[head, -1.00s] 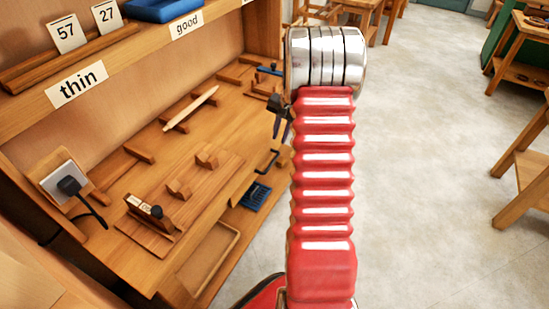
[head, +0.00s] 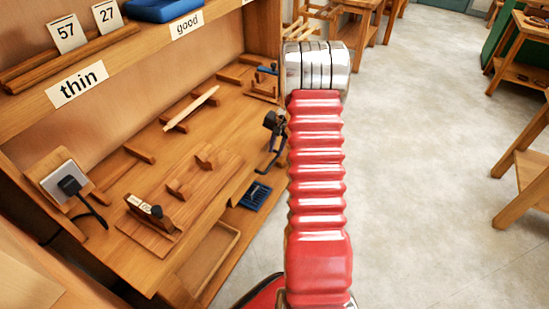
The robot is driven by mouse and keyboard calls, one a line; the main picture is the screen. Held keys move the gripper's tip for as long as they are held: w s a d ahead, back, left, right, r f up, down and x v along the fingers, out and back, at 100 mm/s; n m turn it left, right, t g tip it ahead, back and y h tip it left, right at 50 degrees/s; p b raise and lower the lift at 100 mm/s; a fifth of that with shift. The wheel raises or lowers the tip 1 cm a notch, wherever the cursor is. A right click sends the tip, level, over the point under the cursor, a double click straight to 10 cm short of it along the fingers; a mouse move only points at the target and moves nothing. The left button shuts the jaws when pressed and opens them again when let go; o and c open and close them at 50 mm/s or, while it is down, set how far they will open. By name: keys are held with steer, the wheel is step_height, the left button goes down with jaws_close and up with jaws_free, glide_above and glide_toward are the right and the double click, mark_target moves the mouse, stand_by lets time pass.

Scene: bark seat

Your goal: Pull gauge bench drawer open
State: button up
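The wooden gauge bench (head: 115,235) fills the left of the view. A dark curved handle (head: 268,163) stands out from its front edge, close to my red arm. The drawer front behind the handle shows only in part, and I cannot make out any gap around it. My gripper (head: 275,136) is small and dark, just left of my arm and at the upper end of the handle. The fingers overlap the handle in the picture. I cannot tell whether they touch it, or whether they are open or shut. My arm hides what lies to the right.
A blue ribbed tray (head: 255,196) and a shallow wooden tray (head: 210,255) sit low at the bench front. A pale stick (head: 191,107) lies on wooden rests on the bench. A shelf with labels (head: 81,84) overhangs it. The floor (head: 410,200) to the right is clear.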

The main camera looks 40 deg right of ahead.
mark_target(273, 161)
steer(key=f, duration=0.4)
steer(key=w+f, duration=0.1)
steer(key=f, duration=0.1)
steer(key=shift+a, duration=0.2)
steer(key=shift+c, duration=0.5)
jaws_close()
steer(key=shift+w, duration=0.1)
steer(key=shift+d+r, duration=0.1)
